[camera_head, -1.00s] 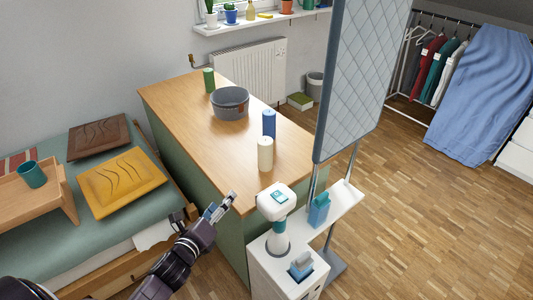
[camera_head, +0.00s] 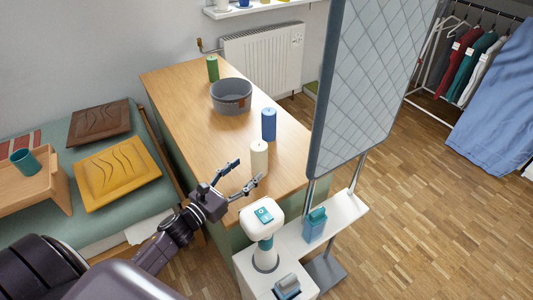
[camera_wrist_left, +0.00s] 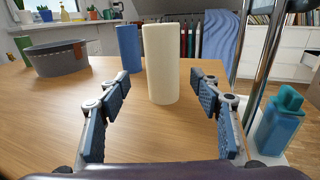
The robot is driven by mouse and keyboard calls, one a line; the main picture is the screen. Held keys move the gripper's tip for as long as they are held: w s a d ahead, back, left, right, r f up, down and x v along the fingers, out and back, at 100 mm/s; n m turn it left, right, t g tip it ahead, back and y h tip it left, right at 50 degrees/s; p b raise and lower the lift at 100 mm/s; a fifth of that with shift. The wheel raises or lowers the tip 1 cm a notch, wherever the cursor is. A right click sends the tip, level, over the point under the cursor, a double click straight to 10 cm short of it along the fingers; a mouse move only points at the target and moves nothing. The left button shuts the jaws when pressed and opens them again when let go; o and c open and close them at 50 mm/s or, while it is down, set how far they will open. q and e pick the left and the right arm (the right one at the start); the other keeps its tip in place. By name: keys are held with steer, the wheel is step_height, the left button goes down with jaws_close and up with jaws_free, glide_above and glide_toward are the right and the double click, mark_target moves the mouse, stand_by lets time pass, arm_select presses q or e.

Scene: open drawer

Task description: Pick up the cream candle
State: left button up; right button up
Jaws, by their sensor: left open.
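The cream candle (camera_head: 259,157) stands upright near the front end of the wooden table top (camera_head: 183,109). In the left wrist view the cream candle (camera_wrist_left: 160,62) is straight ahead, a little beyond the fingertips and between their lines. My left gripper (camera_head: 246,174) is open and empty, just in front of the candle at table height. Its two fingers also show in the left wrist view (camera_wrist_left: 172,95), spread wide on either side. My right gripper is not in view.
A blue candle (camera_head: 268,124) stands close behind the cream one. A grey basket (camera_head: 231,96) and a green candle (camera_head: 212,68) are farther back. A quilted panel (camera_head: 366,75) rises at the right. A white device (camera_head: 262,218) and a teal bottle (camera_head: 314,224) stand near the table's front end.

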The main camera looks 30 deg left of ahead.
mark_target(254, 164)
arm_select(q)
steer(key=x, duration=0.2)
steer(key=shift+w+d+r, duration=0.2)
steer(key=shift+w, duration=0.1)
steer(key=x, duration=0.3)
steer(key=shift+w+d+f, duration=0.1)
steer(key=shift+w+d, duration=0.05)
steer(key=shift+w, duration=0.35)
steer(key=shift+c, duration=0.3)
steer(key=c, duration=1.4)
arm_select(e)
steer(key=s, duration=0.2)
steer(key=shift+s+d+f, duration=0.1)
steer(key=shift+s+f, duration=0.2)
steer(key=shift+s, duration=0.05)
arm_select(q)
step_height(254, 164, up, 20)
steer(key=shift+r+p, duration=0.1)
steer(key=shift+p, duration=0.95)
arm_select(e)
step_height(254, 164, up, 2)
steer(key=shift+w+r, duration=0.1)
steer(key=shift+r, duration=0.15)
